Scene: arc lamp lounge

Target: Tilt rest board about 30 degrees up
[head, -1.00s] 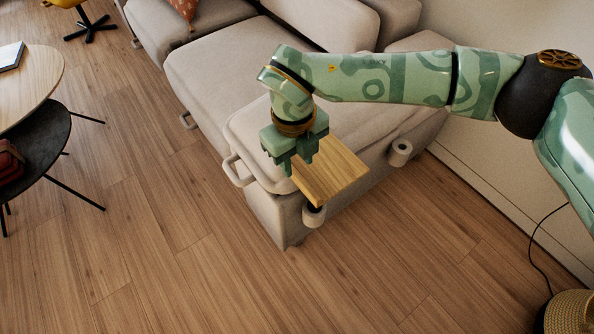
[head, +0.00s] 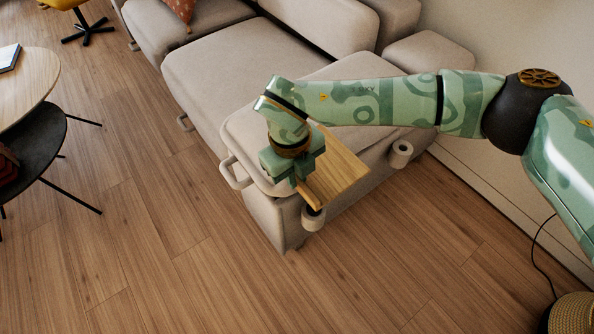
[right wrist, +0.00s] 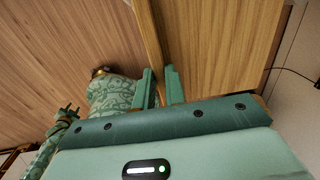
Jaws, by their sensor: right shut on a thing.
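The rest board (head: 340,172) is a light wooden panel at the near corner of the beige sofa seat. In the head view it looks tilted a little, though the exact angle is hard to tell. My right gripper (head: 301,186) is shut on the board's left edge, and its hand hides part of the board. In the right wrist view the board (right wrist: 222,45) fills the upper right, and its edge runs down between the fingers of the right gripper (right wrist: 160,88). My left gripper (right wrist: 68,112) shows small at the left of that view, apart from the board; its opening is unclear.
The beige sofa (head: 225,75) lies behind and around the board. Pale roll-shaped fittings (head: 401,153) and a handle loop (head: 235,172) stick out from its end. A round table (head: 30,85) stands at the far left and a woven basket (head: 572,314) at the lower right. The floor in front is clear.

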